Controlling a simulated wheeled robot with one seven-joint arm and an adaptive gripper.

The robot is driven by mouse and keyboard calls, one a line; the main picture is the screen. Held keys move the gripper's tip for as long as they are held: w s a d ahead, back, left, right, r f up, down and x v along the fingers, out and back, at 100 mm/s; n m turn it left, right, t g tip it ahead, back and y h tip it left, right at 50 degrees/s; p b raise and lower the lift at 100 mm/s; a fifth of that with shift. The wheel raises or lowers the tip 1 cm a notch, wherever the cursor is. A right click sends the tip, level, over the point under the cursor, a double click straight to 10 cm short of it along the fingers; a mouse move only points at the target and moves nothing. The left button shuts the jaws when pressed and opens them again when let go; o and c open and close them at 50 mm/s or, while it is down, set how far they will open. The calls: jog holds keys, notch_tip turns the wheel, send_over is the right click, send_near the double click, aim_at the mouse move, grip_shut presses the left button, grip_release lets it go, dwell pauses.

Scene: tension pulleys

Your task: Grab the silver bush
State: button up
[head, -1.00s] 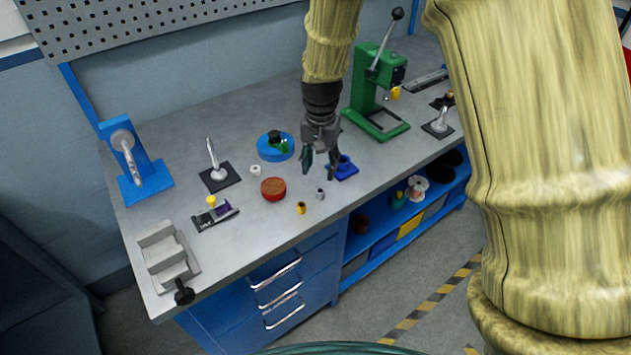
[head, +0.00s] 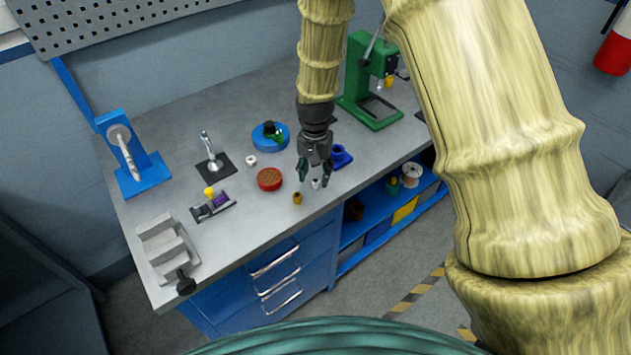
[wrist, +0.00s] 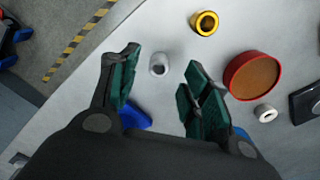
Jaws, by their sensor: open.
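The silver bush (head: 315,183) is a small, short grey cylinder standing on the bench near its front edge. It also shows in the wrist view (wrist: 159,65), upright with its hole facing up, seen in the gap between the fingers and beyond their tips. My gripper (head: 316,178) hangs pointing down at the bush. In the wrist view my gripper (wrist: 160,75) has its two green-padded fingers apart with nothing between them in contact. I cannot tell the exact height of the fingertips above the bench.
A brass bush (head: 297,198), a red round tin (head: 269,179) and a white ring (head: 251,160) stand left of my gripper. A blue part (head: 341,155) is close on its right. A green press (head: 370,100) stands behind. The bench edge (wrist: 75,85) is close.

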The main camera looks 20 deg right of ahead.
aim_at(316, 180)
jog(key=shift+d+f+p, duration=0.1)
jog(key=shift+f+p, duration=0.65)
jog(key=shift+f, duration=1.1)
jog(key=shift+c, duration=0.3)
grip_shut()
